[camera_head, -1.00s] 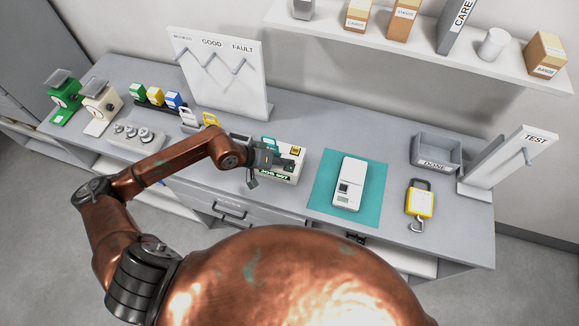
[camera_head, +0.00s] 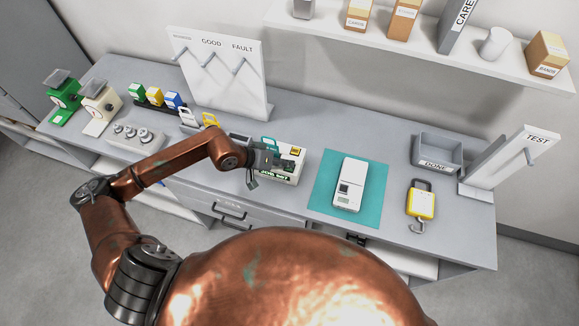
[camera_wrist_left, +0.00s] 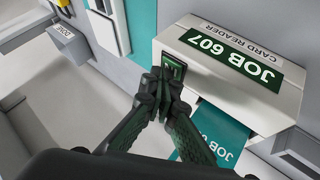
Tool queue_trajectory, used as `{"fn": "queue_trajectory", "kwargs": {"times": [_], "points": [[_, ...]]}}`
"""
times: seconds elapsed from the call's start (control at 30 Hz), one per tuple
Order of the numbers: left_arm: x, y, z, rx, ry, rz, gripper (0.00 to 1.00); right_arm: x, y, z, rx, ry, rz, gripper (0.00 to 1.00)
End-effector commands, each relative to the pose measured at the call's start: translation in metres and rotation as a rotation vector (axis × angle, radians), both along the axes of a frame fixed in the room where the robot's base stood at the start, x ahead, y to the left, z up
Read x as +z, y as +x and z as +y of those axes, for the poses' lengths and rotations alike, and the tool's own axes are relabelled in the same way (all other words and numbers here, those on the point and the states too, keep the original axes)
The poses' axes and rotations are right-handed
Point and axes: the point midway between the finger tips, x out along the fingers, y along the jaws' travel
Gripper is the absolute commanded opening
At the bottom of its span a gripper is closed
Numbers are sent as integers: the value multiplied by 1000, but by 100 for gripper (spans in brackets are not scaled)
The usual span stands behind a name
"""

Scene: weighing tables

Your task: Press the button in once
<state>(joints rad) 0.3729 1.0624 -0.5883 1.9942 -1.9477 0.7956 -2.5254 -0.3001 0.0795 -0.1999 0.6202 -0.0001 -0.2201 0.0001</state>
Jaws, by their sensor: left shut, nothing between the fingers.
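The card reader (camera_head: 288,178) is a white box on the table, left of the teal mat. In the left wrist view the card reader (camera_wrist_left: 268,103) carries a green JOB 607 label, and a teal JOB 607 card (camera_wrist_left: 222,128) shows at its side. A small dark-framed green button (camera_wrist_left: 174,67) sits on the reader's edge, partly covered by my fingertips. My left gripper (camera_wrist_left: 164,77) is shut and empty, its tips at the button; I cannot tell whether they touch it. It also shows over the reader in the head view (camera_head: 286,164). My right gripper is not in view.
A white device (camera_head: 349,184) lies on the teal mat (camera_head: 322,190). A yellow padlock (camera_head: 420,203), a DONE tray (camera_head: 437,152) and a TEST stand (camera_head: 503,165) are to the right. The GOOD/FAULT board (camera_head: 220,75) and two scales stand at the back and left.

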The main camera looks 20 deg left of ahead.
Motion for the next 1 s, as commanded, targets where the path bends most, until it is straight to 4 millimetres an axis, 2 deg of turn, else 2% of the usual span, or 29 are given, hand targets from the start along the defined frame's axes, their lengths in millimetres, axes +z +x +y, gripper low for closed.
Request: {"fn": "queue_trajectory", "kwargs": {"times": [0.77, 1.0], "points": [[-4, 0, 0, 1, 1, 1, 0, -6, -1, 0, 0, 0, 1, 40], [4, 0, 0, 0, 0, 0, 0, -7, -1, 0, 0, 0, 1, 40]]}}
